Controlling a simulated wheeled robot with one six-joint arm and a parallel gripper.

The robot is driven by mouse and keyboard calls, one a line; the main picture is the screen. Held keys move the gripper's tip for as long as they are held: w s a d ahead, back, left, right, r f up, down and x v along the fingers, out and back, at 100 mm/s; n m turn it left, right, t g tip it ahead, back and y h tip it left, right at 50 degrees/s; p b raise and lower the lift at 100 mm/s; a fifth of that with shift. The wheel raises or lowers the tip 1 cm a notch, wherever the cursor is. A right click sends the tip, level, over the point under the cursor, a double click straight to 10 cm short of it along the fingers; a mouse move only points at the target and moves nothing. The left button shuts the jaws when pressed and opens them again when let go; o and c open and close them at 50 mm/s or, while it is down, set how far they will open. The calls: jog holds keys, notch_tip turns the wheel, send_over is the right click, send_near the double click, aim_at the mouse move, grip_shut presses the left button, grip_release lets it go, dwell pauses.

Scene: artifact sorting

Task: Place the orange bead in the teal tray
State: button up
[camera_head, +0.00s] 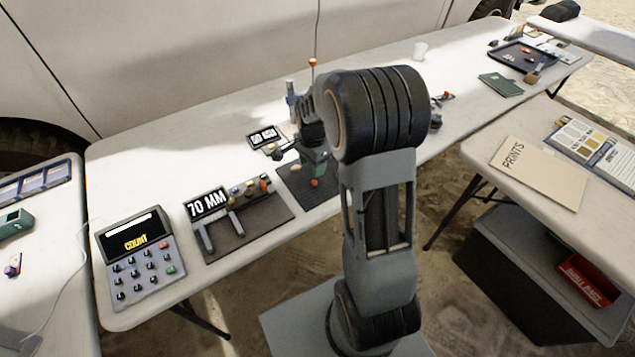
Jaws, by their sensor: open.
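A small orange ball (315,183), which looks like the orange bead, is on a dark mat (293,196) near the table's front edge. My gripper (300,150) is small and partly hidden at the far end of my arm, above and behind this mat. It is open, and I see nothing held in it. A dark green object (322,158) stands close by, partly covered by my arm; I cannot tell what it is. I cannot make out a tray that is clearly teal. A dark tray (523,62) with small items lies at the table's far right.
A long white table (170,160) carries a keypad marked COUNT (140,258), a 70 MM gauge board (228,235) with several small pieces, and a small display (264,138). A PRINTS folder (538,172) lies on another table.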

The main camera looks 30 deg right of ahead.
aim_at(314, 181)
jog(key=shift+s+d+f, duration=0.1)
jog(key=shift+d+f, duration=0.05)
jog(key=shift+f, duration=3.45)
grip_shut()
